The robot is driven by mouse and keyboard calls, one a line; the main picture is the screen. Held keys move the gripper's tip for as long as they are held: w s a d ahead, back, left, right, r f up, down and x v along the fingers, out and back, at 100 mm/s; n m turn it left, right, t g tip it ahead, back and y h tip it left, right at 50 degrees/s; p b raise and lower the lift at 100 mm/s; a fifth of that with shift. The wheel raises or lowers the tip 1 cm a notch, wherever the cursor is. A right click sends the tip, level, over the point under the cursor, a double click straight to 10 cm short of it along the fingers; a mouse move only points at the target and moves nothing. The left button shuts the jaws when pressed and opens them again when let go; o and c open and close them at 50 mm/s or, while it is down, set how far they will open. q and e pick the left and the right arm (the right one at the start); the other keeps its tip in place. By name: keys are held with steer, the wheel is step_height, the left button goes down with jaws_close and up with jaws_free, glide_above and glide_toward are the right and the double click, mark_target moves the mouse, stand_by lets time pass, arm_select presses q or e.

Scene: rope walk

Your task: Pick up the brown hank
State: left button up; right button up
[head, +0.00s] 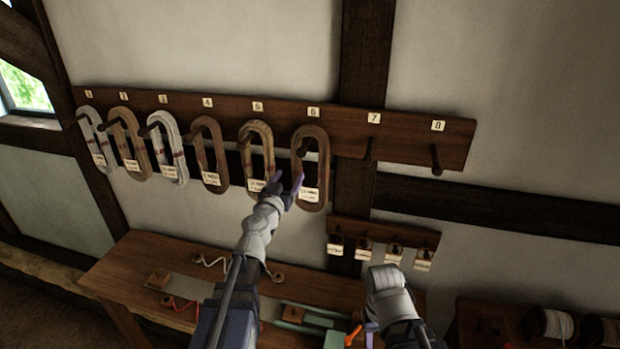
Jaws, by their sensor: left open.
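Several looped hanks hang from pegs on a wall board, each with a white tag. Brown ones hang at peg 2 (133,150), peg 4 (199,150), peg 5 (268,145) and peg 6 (323,165). I cannot tell which one the task names; the tag writing is too small. My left gripper (287,182) is open, with its purple fingertips between the lower parts of the peg 5 and peg 6 hanks. It holds nothing. My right gripper (371,333) is low, pointing down; its jaws are unclear.
Pale hanks hang at peg 1 (92,135) and peg 3 (169,140). Pegs 7 and 8 (436,158) are bare. A small rack (385,231) with tagged items sits lower right. A wooden bench (140,262) below holds cords and small blocks. Spools (551,324) stand at the lower right.

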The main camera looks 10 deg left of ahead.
mark_target(295, 169)
arm_select(q)
steer(key=shift+w+d+r, duration=0.1)
steer(key=shift+w, duration=0.4)
steer(key=shift+w+d+r, duration=0.1)
steer(key=shift+w, duration=0.35)
steer(key=w, duration=0.4)
steer(key=shift+w+d+r, duration=0.1)
steer(key=shift+d, duration=0.25)
steer(key=shift+c, duration=0.3)
jaws_close()
steer(key=shift+p, duration=0.3)
